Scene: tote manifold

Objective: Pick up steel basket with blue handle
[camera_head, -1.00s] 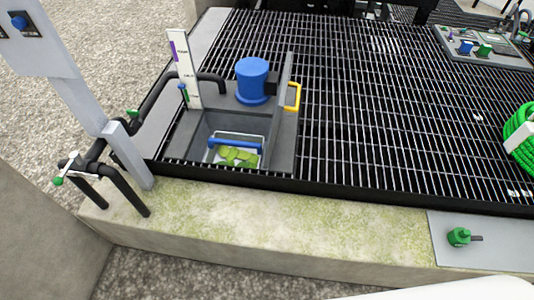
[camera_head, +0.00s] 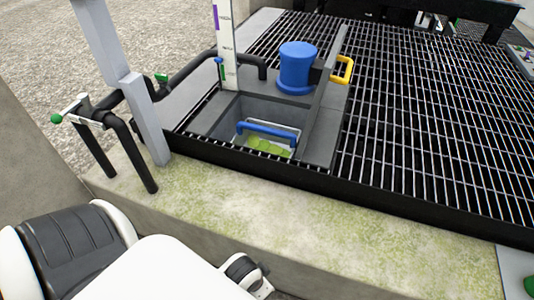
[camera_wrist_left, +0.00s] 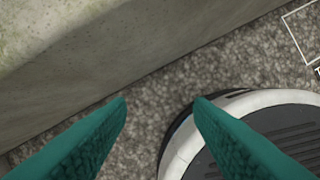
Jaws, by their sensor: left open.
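The steel basket (camera_head: 285,149) sits down inside a grey recessed pit in the grating. Its blue handle (camera_head: 267,131) lies across the top, and green leafy matter shows in it. The pit's front edge hides the basket's lower part. In the left wrist view my left gripper (camera_wrist_left: 160,100) shows two green fingers set apart, with nothing between them, over gravel beside the concrete ledge. The basket is not in that view. My right gripper is in no view.
A blue cylinder (camera_head: 297,68) and a yellow handle (camera_head: 343,70) stand behind the pit. Black pipes (camera_head: 128,150) and a grey post (camera_head: 147,118) stand at its left. A mossy concrete ledge (camera_head: 300,205) runs in front. Open grating (camera_head: 430,120) lies right.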

